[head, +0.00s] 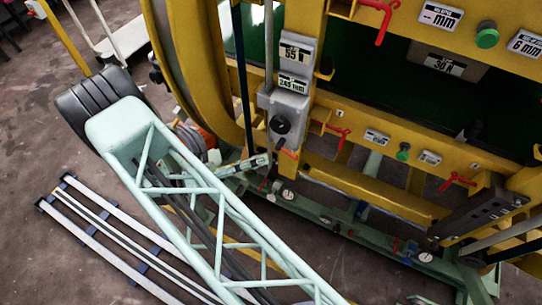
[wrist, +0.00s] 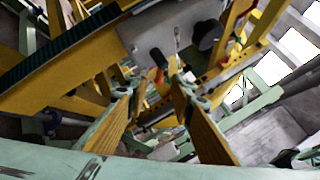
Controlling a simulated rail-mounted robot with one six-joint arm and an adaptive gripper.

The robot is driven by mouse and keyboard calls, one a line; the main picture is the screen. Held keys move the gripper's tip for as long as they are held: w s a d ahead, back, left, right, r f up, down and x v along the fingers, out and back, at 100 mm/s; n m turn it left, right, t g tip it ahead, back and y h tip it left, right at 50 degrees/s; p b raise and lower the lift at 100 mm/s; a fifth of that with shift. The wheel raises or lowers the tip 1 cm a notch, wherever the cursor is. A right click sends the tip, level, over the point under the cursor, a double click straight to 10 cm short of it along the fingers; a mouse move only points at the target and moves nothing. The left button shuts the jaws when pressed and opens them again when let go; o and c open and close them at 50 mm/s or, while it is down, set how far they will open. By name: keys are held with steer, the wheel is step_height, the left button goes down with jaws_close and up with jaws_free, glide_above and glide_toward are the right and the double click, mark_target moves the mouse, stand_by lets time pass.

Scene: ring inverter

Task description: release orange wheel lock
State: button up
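A grey control box (head: 290,103) with a black round knob (head: 281,124) is fixed to the yellow ring frame in the head view. A small orange lever (head: 289,153), which looks like the wheel lock, sticks out just below the box. In the wrist view the box (wrist: 170,35) and knob (wrist: 207,33) are beyond my fingers. A small dark-and-orange part (wrist: 160,74) under the box shows between the fingertips. My gripper (wrist: 155,88) is open, its two yellow-padded fingers apart. I cannot tell whether either finger touches the lever.
Yellow frame beams (head: 375,198) and several red handles (head: 458,181) lie to the right of the box. A large curved yellow ring (head: 185,70) stands to its left. Metal rails (head: 110,240) lie on the floor at lower left.

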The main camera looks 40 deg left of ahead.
steer(key=shift+v, duration=2.6)
steer(key=shift+w+d+f, duration=0.1)
